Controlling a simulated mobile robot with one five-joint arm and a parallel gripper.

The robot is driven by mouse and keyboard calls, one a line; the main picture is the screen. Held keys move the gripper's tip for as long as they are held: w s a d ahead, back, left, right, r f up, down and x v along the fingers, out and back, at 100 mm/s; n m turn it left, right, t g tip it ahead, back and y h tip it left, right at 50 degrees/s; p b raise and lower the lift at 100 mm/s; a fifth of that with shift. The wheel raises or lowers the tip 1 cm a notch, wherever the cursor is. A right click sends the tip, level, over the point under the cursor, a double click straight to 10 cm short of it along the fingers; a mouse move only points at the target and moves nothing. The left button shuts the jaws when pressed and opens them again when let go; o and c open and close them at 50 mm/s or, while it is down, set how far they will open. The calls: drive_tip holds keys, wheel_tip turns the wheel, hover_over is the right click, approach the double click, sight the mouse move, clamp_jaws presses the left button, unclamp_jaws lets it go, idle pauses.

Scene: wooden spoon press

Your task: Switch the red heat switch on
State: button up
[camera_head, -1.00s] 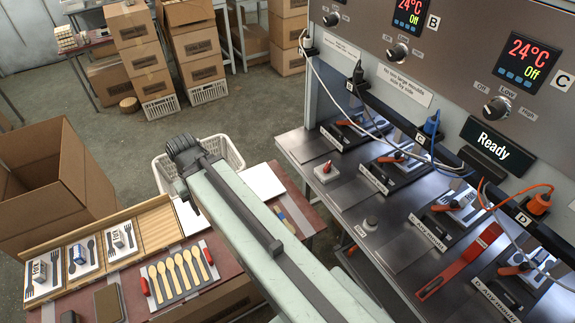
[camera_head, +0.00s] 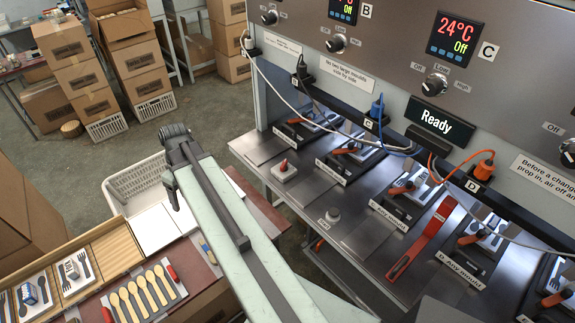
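A small white box with a red lever (camera_head: 284,167) stands on the left part of the steel bench (camera_head: 258,152); it looks like the red heat switch, but it is unlabelled at this size. The lever stands up with a slight tilt; I cannot tell whether it is on or off. The display marked C (camera_head: 459,35) reads 24°C and Off. My pale green arm link crosses the lower middle of the view, left of the switch, and ends in a dark joint. My gripper is not in view.
Several heating stations with orange-handled clamps line the bench, including one (camera_head: 408,187). A long red tool (camera_head: 422,240) lies among them. Cables hang across the bench. A white crate (camera_head: 133,183) and a table with wooden spoons (camera_head: 148,292) are at left. Grey floor is open behind.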

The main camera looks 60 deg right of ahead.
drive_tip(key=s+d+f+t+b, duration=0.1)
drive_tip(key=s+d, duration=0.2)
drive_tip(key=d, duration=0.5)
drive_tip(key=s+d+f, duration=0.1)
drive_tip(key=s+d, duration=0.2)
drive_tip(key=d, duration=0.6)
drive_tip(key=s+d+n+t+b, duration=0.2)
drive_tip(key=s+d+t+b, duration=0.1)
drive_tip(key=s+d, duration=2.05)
hover_over(285, 164)
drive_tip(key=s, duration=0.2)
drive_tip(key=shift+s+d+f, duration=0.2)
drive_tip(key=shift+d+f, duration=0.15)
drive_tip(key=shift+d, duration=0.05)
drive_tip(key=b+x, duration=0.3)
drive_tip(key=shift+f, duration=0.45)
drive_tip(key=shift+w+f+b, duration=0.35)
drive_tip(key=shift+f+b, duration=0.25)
drive_tip(key=shift+b, duration=0.1)
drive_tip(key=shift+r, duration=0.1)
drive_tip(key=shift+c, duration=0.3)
